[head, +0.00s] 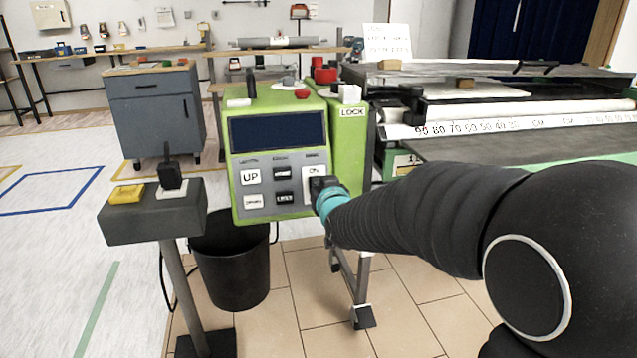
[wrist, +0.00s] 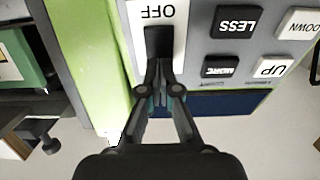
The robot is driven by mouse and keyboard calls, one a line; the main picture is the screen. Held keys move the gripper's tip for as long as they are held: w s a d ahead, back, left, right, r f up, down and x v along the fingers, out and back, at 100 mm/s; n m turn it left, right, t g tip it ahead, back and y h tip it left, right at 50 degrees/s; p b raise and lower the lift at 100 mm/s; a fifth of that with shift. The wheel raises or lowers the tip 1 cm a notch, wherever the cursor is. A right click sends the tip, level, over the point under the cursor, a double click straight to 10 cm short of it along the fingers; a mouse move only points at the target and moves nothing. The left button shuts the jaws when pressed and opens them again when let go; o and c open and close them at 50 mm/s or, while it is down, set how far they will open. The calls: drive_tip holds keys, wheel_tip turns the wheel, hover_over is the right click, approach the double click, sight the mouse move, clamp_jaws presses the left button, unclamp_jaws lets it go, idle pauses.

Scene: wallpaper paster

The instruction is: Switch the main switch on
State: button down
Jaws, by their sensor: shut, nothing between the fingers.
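The green control box (head: 236,180) faces me. On its grey panel, a white switch plate (head: 310,171) reads ON at the top. In the wrist view, turned upside down, the plate (wrist: 180,40) reads OFF at its other end, next to a black switch (wrist: 158,40). My gripper (head: 320,186) is shut and empty, with its fingertips (wrist: 158,68) at the switch. I cannot tell whether they touch it. The fingers hide the ON end of the plate in the wrist view, and the gripper hides the switch in the head view.
Beside the switch are the UP (head: 250,177), DOWN (head: 254,201), MORE (head: 282,173) and LESS (head: 285,198) buttons. A grey pedestal (head: 150,225) and black bin (head: 235,270) stand at left. The pasting machine's long table (head: 490,148) extends right.

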drive_tip(key=shift+w+a, duration=0.1)
drive_tip(key=shift+w, duration=0.2)
drive_tip(key=s+d+r, duration=0.3)
drive_tip(key=s+r, duration=0.3)
drive_tip(key=s, duration=0.5)
drive_tip(key=shift+s+d+g, duration=0.15)
drive_tip(key=shift+s+g, duration=0.15)
idle(0.5)
